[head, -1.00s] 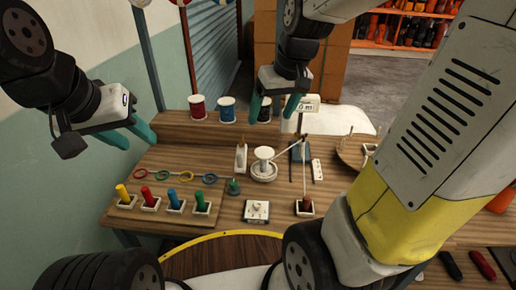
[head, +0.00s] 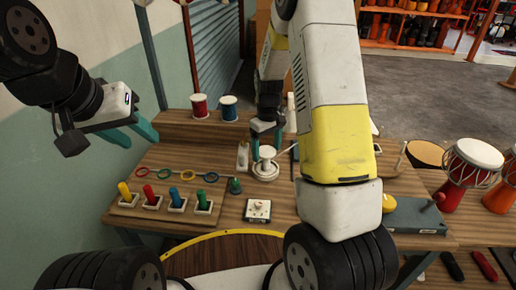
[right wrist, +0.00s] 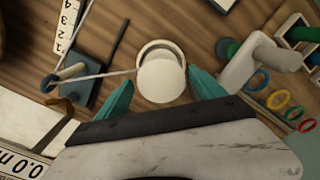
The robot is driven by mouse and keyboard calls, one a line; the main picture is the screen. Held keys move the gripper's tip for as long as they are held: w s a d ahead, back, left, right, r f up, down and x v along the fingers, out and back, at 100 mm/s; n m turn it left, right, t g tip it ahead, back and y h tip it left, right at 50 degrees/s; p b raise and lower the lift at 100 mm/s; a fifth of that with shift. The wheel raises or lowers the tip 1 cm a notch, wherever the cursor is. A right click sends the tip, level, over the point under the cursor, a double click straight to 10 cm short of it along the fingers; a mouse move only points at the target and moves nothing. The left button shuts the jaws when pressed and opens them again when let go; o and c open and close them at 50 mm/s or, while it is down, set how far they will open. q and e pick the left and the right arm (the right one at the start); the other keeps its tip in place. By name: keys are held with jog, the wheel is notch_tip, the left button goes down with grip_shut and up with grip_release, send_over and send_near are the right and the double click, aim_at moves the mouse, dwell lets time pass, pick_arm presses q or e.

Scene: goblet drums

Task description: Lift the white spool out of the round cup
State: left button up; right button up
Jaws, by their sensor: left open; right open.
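The white spool (head: 267,152) stands in the round white cup (head: 265,174) in the middle of the wooden table. In the right wrist view the spool's round top (right wrist: 160,82) covers much of the cup (right wrist: 150,48). My right gripper (head: 266,141) is open at the spool, with its teal fingers apart. The right wrist view shows the fingers on either side of the spool's top, with gaps that look clear; their exact height is hard to judge. My left gripper (head: 130,133) is open and empty over the table's left side.
A thin cord (right wrist: 105,74) runs from near the cup to a small dark stand (right wrist: 85,75). Colored pegs (head: 150,198) and rings (head: 188,175) lie left of the cup. A white square block (head: 257,209) sits in front. My right arm hides the table's right middle.

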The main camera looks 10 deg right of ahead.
notch_tip(320, 180, down, 5)
jog(key=shift+a+f, duration=0.1)
jog(key=c, duration=1.4)
